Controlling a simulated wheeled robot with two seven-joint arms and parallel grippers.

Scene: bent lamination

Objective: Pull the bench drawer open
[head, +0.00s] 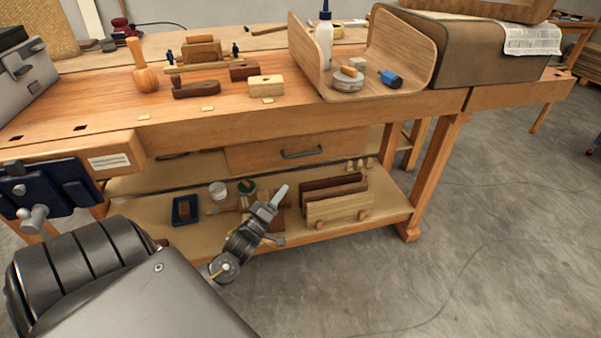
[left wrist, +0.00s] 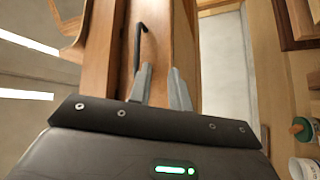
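The wooden drawer (head: 340,146) hangs under the bench top, with no open gap visible at its front. Its dark bar handle (head: 302,154) is on the middle of the front. My left gripper (head: 276,200) is below the handle, in front of the lower shelf, with its fingers pointing up towards the drawer. In the left wrist view the handle (left wrist: 139,45) lies ahead of the left fingertip, and the drawer front (left wrist: 180,45) lies beyond the fingers. The left gripper (left wrist: 161,80) is open with a narrow, empty gap, apart from the handle. My right gripper is out of view.
The lower shelf (head: 190,240) holds a blue tray (head: 185,209), jars and wooden blocks (head: 340,205). A blue vise (head: 55,195) juts out at the left. The bench top carries a mallet, planes and a bent wooden piece (head: 405,45).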

